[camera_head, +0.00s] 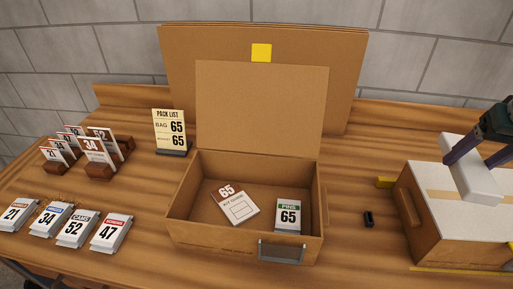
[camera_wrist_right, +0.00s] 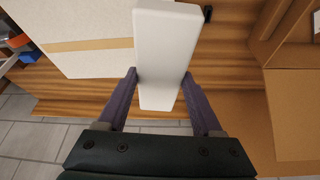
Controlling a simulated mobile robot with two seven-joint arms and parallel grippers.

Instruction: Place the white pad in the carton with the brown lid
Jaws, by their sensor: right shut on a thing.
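The white pad (camera_head: 467,168) is a long block held in my right gripper (camera_head: 480,150), above the box with a pale top at the right. In the right wrist view the pad (camera_wrist_right: 165,40) sits between the two purple fingers (camera_wrist_right: 160,85) of the right gripper, which is shut on it. The open carton (camera_head: 185,214) with its raised brown lid (camera_head: 262,105) stands in the middle of the table. Inside lie a "65" kit guide card (camera_head: 237,206) and a "PINS 65" packet (camera_head: 288,214). My left gripper is not in view.
The pale-topped box (camera_head: 440,232) stands right of the carton, with a small black object (camera_head: 369,219) between them. A pack list sign (camera_head: 170,130) stands left of the lid. Numbered packets (camera_head: 73,228) and card holders (camera_head: 99,172) fill the left side.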

